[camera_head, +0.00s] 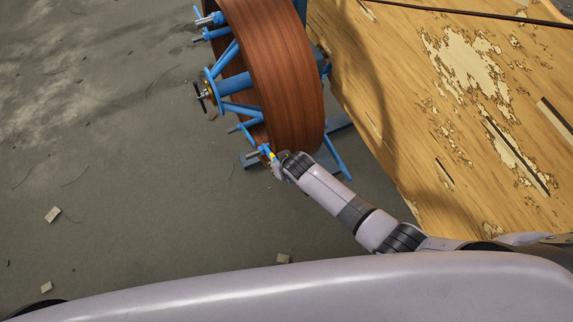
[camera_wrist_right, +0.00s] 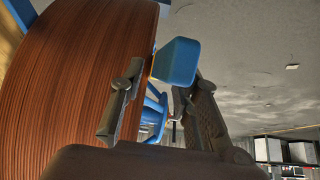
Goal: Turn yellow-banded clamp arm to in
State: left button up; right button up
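A blue clamp arm with a yellow band (camera_head: 270,155) is at the lower rim of the brown wound reel (camera_head: 285,75). In the right wrist view its blue end block (camera_wrist_right: 176,63) shows large, with a thin yellow strip at its left edge. My right gripper (camera_head: 277,167) is at this clamp arm, close to the reel's lower edge. In the wrist view its two dark fingers (camera_wrist_right: 160,92) stand apart, with the block at their tips. My left gripper is out of view.
Other blue clamp arms (camera_head: 212,20) and a blue hub (camera_head: 210,90) with a dark handle are on the reel's left face. A worn wooden tabletop (camera_head: 400,110) is close on the right. The grey floor (camera_head: 110,120) at left is mostly open, with small scraps.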

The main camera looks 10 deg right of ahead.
jog(key=v, duration=1)
jog(key=shift+c, duration=0.5)
